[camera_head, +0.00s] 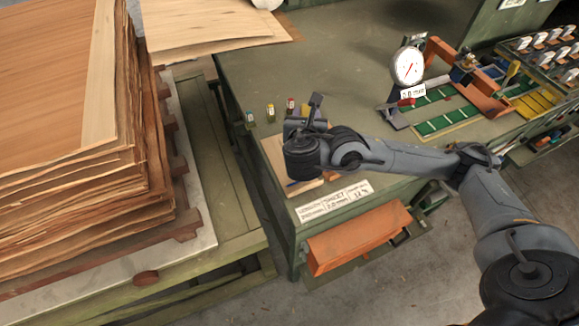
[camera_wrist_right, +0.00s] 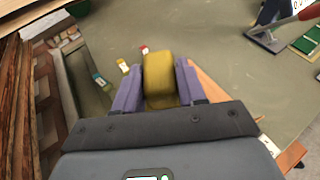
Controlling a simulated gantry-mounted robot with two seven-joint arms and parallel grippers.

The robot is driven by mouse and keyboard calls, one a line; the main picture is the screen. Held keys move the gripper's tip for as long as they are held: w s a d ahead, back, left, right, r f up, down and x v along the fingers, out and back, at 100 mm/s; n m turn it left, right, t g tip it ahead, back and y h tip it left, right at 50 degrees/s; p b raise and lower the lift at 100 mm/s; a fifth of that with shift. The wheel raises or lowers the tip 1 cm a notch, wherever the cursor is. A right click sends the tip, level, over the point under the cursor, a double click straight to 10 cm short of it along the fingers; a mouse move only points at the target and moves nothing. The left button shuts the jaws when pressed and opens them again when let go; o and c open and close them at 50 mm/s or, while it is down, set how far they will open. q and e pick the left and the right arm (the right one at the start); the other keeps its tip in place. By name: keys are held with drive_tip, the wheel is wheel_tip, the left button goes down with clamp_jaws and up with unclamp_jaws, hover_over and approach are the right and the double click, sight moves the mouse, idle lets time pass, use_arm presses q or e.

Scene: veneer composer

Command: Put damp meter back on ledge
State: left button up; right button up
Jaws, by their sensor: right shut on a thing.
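My right gripper (camera_head: 300,127) is over the near left corner of the green bench (camera_head: 345,75), seen mostly from above and behind. In the right wrist view its two purple-grey fingers (camera_wrist_right: 158,88) are shut on a rounded yellow block (camera_wrist_right: 160,75), which looks like the damp meter. The lower end of the block is hidden by the gripper body. In the head view the arm hides most of it. I cannot tell which surface is the ledge, or whether the meter touches anything. My left gripper is not in view.
Several small colour-capped bottles (camera_head: 270,113) stand just beyond my right gripper. A wooden board (camera_head: 273,152) lies under it. A tall veneer stack (camera_head: 70,150) is at left. A dial gauge (camera_head: 408,66) and green-lined trays (camera_head: 440,115) are at right. The bench middle is clear.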

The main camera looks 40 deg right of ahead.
drive_tip(key=s+d+f+m+g+h+b, duration=0.1)
drive_tip(key=s+d+f+m+g+h, duration=0.1)
drive_tip(key=d, duration=0.4)
wheel_tip(320, 180, down, 2)
drive_tip(key=shift+s+d+f+m+g, duration=0.1)
drive_tip(key=shift+s+d+m+g, duration=0.35)
drive_tip(key=shift+s, duration=0.7)
drive_tip(key=shift+a, duration=0.15)
drive_tip(key=w+a+f, duration=0.2)
drive_tip(key=a, duration=0.1)
drive_tip(key=w+a+f, duration=0.2)
drive_tip(key=w+a, duration=0.1)
drive_tip(key=w+a+f, duration=0.2)
drive_tip(key=a, duration=0.1)
drive_tip(key=shift+w+f, duration=0.3)
drive_tip(key=shift+f, duration=0.7)
wheel_tip(320, 180, down, 2)
drive_tip(key=shift+f+p, duration=0.1)
drive_tip(key=shift+p, duration=0.8)
drive_tip(key=shift+f, duration=0.2)
